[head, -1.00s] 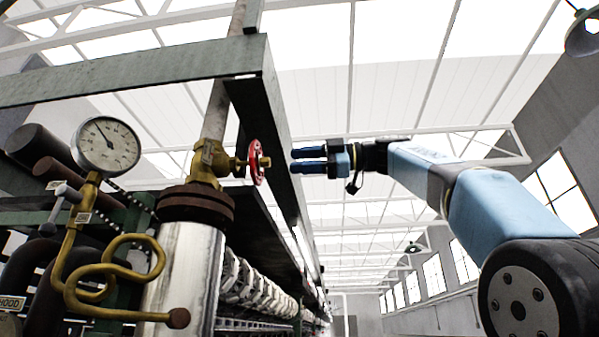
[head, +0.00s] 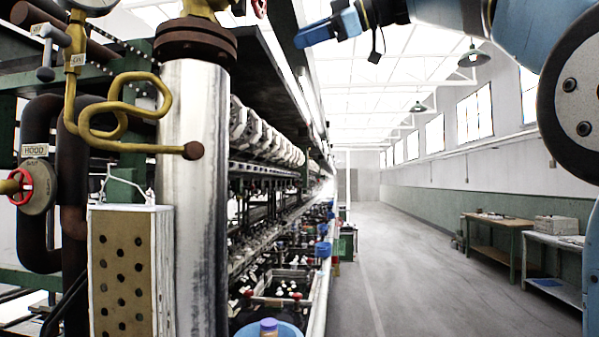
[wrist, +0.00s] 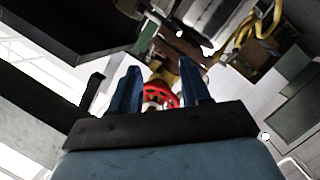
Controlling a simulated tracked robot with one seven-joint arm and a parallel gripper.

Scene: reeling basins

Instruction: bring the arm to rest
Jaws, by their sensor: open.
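My gripper (head: 316,33) is at the top of the head view, with its blue fingers pointing left. It is raised in the air, right of the steam column and close to the dark overhead beam. In the wrist view my gripper (wrist: 158,88) shows two blue fingers standing apart with nothing held between them. A red handwheel (wrist: 160,95) shows beyond and between the fingers, apart from them as far as I can tell. Only the lower edge of this red wheel (head: 260,8) shows at the top of the head view.
A silver column (head: 195,190) with a brass coiled pipe (head: 115,110) stands at left. A second red handwheel (head: 20,186) is on the hood pipe. The reeling machine (head: 265,180) runs back. The aisle floor (head: 400,260) is clear; a wooden table (head: 495,222) stands at right.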

